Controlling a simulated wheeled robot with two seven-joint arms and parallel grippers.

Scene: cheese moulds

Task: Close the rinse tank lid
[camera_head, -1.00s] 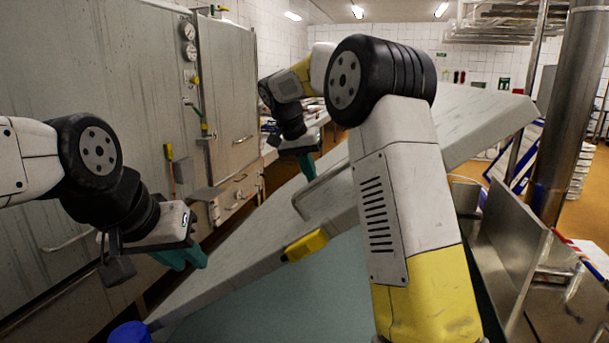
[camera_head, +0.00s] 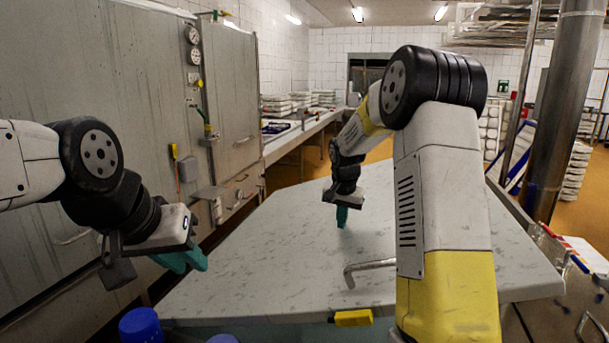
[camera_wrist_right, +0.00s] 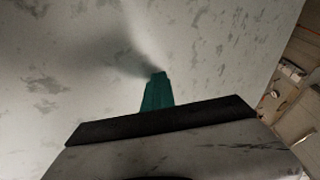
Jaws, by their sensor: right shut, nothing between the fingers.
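The rinse tank lid (camera_head: 270,250) is a large mottled pale grey panel in front of me, lying nearly flat in the head view. A bent metal handle (camera_head: 368,267) stands on it, and a yellow piece (camera_head: 352,318) sits at its near edge. My right gripper (camera_head: 341,217) is shut and empty, pointing down at the lid's upper face. In the right wrist view its teal fingertips (camera_wrist_right: 157,80) are at or very close to the lid surface. My left gripper (camera_head: 190,261) hangs left of the lid, apart from it; its finger gap is unclear. The tank under the lid is hidden.
A tall metal cabinet (camera_head: 110,120) with gauges stands on the left. Blue round objects (camera_head: 141,325) sit by the lid's near left corner. A steel column (camera_head: 563,120) rises at the right. A bench with trays (camera_head: 300,130) runs behind.

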